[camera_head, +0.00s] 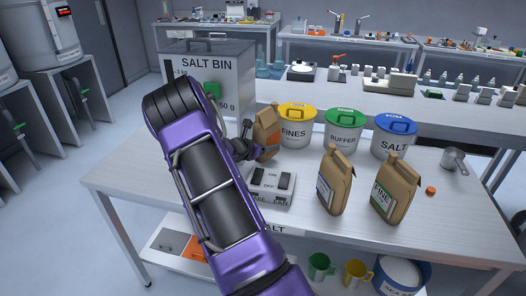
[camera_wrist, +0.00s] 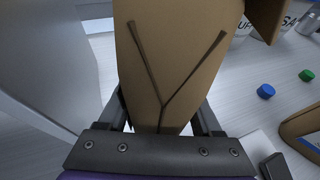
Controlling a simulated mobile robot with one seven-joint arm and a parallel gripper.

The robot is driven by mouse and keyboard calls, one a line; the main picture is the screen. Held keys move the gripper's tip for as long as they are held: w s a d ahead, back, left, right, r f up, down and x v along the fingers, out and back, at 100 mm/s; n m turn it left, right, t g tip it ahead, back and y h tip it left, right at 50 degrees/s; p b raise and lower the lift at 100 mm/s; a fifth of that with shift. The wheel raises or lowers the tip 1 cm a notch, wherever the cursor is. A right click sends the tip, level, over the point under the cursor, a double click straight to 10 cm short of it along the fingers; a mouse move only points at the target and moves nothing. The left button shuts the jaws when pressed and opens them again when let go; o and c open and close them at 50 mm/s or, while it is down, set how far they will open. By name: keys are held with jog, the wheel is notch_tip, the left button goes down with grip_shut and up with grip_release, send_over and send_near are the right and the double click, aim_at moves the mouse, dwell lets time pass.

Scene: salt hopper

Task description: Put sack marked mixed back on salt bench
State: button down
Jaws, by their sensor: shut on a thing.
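My gripper (camera_head: 246,146) is shut on a brown paper sack (camera_head: 267,128) with an orange label, in the head view. The label's wording is too small to read, so I cannot tell whether it says mixed. The sack is upright, over the salt bench (camera_head: 130,180), behind the scale and in front of the FINES tub. I cannot tell whether its base touches the bench. In the wrist view the sack (camera_wrist: 180,50) fills the space between the fingers, showing a dark Y-shaped line. Two other brown sacks stand at the right: one blue-labelled (camera_head: 334,185), one green-labelled FINE (camera_head: 392,190).
A scale (camera_head: 270,184) lies close in front of the held sack. Behind stand the grey SALT BIN (camera_head: 215,80) and lidded FINES (camera_head: 296,128), BUFFER (camera_head: 341,132) and SALT (camera_head: 391,138) tubs. A metal cup (camera_head: 455,160) and orange cap (camera_head: 430,190) are at right. The bench's left part is clear.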

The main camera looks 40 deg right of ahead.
jog(key=shift+w+a, duration=0.3)
jog(key=shift+w, duration=0.05)
jog(key=shift+w+a+f, duration=0.15)
jog(key=shift+f, duration=1.6)
jog(key=shift+f, duration=0.15)
jog(key=shift+c, duration=1.8)
grip_release()
jog(key=shift+b, duration=0.3)
